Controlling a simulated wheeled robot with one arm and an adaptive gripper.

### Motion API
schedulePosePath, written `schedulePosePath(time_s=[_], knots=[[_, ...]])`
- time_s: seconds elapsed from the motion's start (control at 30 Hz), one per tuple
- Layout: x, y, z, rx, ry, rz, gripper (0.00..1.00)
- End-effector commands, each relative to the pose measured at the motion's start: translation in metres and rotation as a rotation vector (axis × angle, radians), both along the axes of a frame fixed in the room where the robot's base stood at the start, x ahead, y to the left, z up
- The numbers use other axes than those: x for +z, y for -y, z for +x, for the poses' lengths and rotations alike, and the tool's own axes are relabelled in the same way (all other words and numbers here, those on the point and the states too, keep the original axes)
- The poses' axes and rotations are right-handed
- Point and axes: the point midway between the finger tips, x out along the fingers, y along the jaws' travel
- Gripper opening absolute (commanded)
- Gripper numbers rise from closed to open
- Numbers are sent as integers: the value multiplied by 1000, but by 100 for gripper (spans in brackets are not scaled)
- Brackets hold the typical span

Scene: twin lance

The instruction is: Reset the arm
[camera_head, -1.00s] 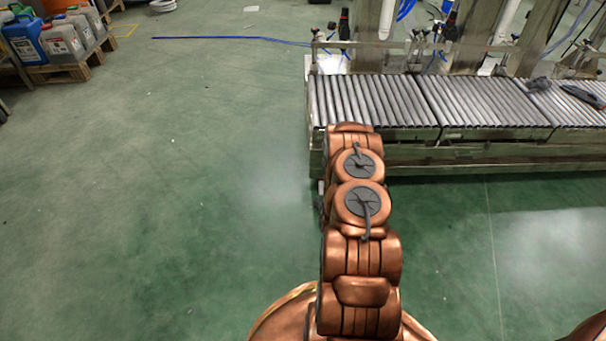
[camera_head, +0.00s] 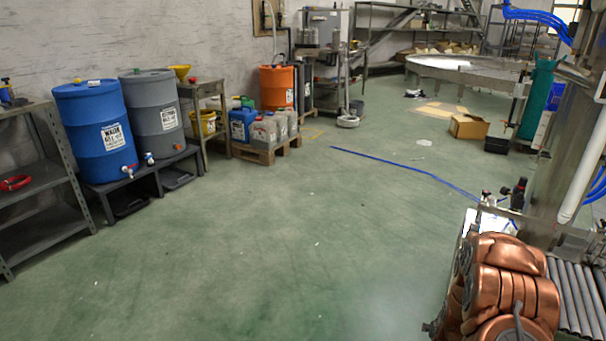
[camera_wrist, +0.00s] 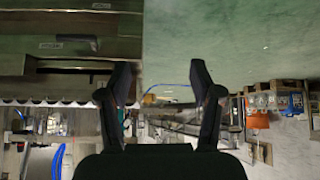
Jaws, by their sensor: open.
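My copper-coloured arm (camera_head: 505,290) stands at the lower right of the head view, in front of the roller conveyor. My gripper (camera_wrist: 165,92) shows in the wrist view with two dark fingers spread apart and nothing between them. The wrist view looks upside down, with the green floor at the top and shelves and drums toward the bottom. The gripper itself does not show in the head view.
The roller conveyor (camera_head: 577,296) is at the right edge, close to my arm. A blue drum (camera_head: 94,130) and a grey drum (camera_head: 152,112) stand on a low stand at left. A cardboard box (camera_head: 468,127) lies farther back.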

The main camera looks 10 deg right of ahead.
Motion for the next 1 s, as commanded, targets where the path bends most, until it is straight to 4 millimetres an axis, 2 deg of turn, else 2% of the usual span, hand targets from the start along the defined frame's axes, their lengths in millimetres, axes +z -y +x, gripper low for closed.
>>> schedulePosePath(time_s=[0.03,0.23,0.47,0.73,1.0], knots=[[29,-7,5,13,-9,3,65],[97,-37,6,54,-81,35,65],[176,-77,-4,100,-167,70,65],[268,-125,-28,154,-262,109,65],[355,-175,-68,210,-362,146,65]])
